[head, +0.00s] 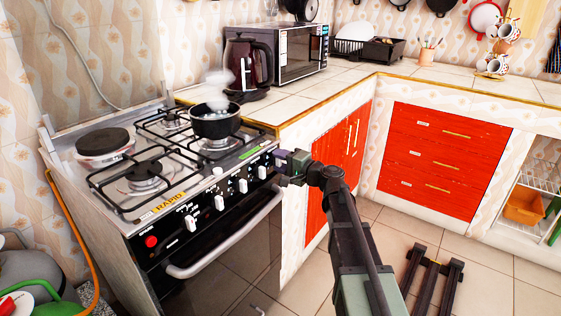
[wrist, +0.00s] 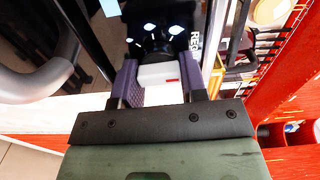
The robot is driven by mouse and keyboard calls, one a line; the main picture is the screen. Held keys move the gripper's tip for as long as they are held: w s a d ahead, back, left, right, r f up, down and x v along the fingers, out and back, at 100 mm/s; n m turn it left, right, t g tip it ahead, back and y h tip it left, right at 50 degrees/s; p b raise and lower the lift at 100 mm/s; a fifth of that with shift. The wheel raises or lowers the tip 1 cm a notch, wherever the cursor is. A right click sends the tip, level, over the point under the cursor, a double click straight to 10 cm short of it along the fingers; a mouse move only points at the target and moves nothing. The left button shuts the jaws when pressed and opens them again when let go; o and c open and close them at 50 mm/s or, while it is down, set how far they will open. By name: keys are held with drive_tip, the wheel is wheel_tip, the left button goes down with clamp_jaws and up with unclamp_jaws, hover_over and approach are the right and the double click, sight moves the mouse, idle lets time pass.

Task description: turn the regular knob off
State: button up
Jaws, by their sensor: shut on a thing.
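My gripper (head: 280,164) is at the right end of the stove's black front panel. In the wrist view its two purple fingers (wrist: 158,82) are shut on a white knob (wrist: 158,75) with a small red mark. Partly visible white lettering beginning "REG" (wrist: 195,42) is beside it. In the head view, my gripper mostly hides this knob. Other white knobs (head: 219,202) line the panel to its left. A dark pot (head: 215,122) sits on a right-hand burner, with white steam (head: 217,85) above it.
The oven handle (head: 225,240) sticks out below the panel. A red cabinet door (head: 338,170) and red drawers (head: 443,160) stand to the right. A kettle (head: 248,65) and a microwave (head: 290,50) are on the counter. An orange hose (head: 80,235) hangs at left.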

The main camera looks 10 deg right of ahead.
drive_tip(key=shift+m, duration=0.3)
drive_tip(key=o, duration=0.6)
drive_tip(key=shift+o, duration=0.2)
drive_tip(key=shift+s, duration=0.1)
drive_tip(key=v, duration=1)
drive_tip(key=shift+s+d, duration=0.25)
drive_tip(key=shift+s, duration=0.05)
